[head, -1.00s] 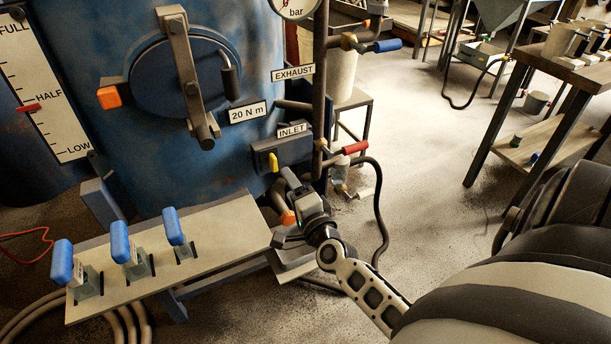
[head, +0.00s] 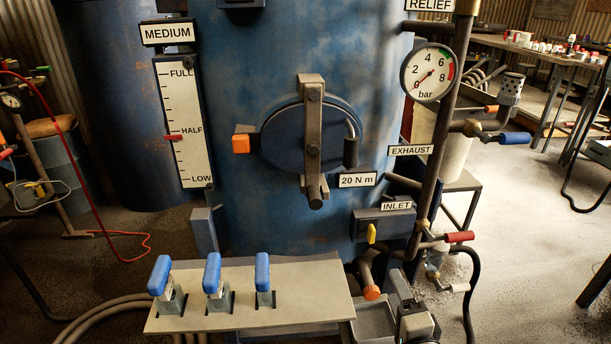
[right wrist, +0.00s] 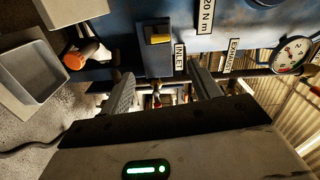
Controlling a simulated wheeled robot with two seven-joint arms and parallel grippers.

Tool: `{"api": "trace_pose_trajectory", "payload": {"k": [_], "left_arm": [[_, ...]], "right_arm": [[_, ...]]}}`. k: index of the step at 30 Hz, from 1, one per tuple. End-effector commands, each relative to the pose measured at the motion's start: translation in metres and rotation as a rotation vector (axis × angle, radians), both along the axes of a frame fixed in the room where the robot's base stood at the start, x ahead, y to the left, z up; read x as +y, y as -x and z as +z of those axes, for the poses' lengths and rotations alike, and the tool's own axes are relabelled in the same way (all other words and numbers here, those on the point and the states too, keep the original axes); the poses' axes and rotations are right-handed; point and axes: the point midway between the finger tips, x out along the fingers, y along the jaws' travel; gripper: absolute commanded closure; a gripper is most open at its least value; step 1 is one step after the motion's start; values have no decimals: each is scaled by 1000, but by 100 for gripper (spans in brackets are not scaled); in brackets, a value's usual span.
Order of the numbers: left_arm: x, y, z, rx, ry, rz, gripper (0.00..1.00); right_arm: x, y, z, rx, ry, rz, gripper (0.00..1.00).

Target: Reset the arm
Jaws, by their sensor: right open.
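My right gripper (head: 402,296) shows at the bottom edge of the head view, pointing up, just right of the orange-capped pipe end (head: 371,292). In the right wrist view its two fingers (right wrist: 160,88) stand wide apart with nothing between them. Beyond them is the blue pot (head: 262,60) with its INLET label (head: 396,206), yellow-handled inlet valve (head: 371,233) and red-handled valve (head: 459,237). The gripper appears apart from these. Most of my right arm is below the picture. My left gripper is not in view.
A bench plate with three blue levers (head: 212,274) stands left of the gripper. A grey tray (head: 374,322) lies close beside it. A black hose (head: 474,290) hangs to the right. Open floor (head: 540,250) lies farther right.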

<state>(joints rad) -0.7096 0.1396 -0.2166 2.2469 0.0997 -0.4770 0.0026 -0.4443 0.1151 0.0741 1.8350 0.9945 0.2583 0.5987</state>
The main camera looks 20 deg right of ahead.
Motion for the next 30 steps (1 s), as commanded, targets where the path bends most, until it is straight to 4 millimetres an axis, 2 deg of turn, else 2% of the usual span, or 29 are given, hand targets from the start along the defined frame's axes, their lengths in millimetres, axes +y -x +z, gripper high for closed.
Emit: {"api": "trace_pose_trajectory", "payload": {"k": [2, 5, 8, 9, 12, 15, 18, 21, 30], "left_arm": [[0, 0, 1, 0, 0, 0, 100], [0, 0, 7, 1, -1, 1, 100], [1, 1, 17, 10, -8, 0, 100], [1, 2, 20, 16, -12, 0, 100], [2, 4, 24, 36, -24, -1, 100], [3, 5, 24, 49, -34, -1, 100], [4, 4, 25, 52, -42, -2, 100], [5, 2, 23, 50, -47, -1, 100], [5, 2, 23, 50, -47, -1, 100]], "right_arm": [[1, 0, 1, 3, 6, 5, 38], [21, 2, 6, 45, 92, 74, 38], [67, 13, 12, 141, 319, 245, 38], [90, 21, 14, 190, 446, 335, 38], [138, 49, 13, 300, 774, 547, 38], [165, 76, 10, 382, 1052, 705, 38], [176, 94, 7, 434, 1236, 799, 38], [179, 102, 5, 457, 1316, 838, 38], [179, 102, 5, 457, 1316, 838, 38]]}}
